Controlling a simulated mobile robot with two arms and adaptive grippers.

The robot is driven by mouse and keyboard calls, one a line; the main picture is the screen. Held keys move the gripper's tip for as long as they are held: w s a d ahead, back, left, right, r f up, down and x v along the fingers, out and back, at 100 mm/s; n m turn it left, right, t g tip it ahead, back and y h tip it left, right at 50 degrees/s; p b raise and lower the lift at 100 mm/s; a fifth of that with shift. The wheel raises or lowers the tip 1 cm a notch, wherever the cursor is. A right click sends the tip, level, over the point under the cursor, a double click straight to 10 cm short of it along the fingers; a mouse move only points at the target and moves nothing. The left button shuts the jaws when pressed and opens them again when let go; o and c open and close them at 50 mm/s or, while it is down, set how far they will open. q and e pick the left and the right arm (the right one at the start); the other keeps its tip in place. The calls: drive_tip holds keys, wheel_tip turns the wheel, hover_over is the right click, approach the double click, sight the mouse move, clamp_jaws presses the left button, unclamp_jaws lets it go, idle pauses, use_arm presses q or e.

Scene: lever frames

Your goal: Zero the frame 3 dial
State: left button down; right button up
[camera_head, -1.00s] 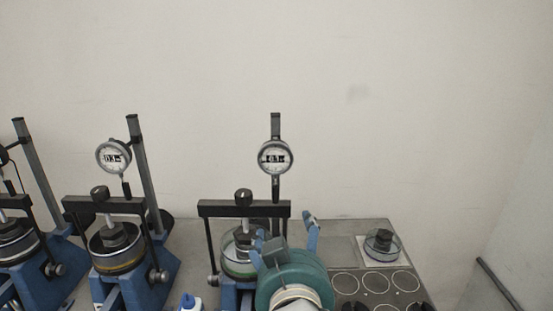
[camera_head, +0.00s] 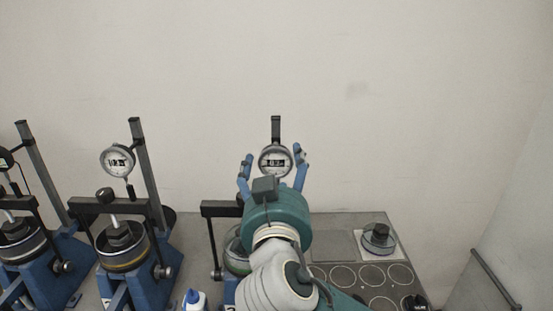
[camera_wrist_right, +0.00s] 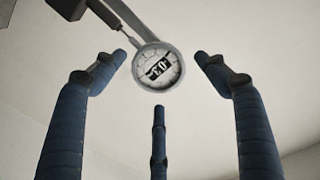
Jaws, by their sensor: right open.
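The lever frame (camera_head: 221,209) below the dial is largely hidden by my right arm. My left gripper is not in view.
Another lever frame (camera_head: 136,284) with its own dial (camera_head: 117,161) stands to the left, and part of a further one is at the left edge. A bottle with a blue cap (camera_head: 194,299) stands at the front. A lidded dish (camera_head: 378,238) sits at the right. The wall is behind.

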drive_tip(key=shift+w, duration=0.4)
drive_tip(key=c, duration=1.1)
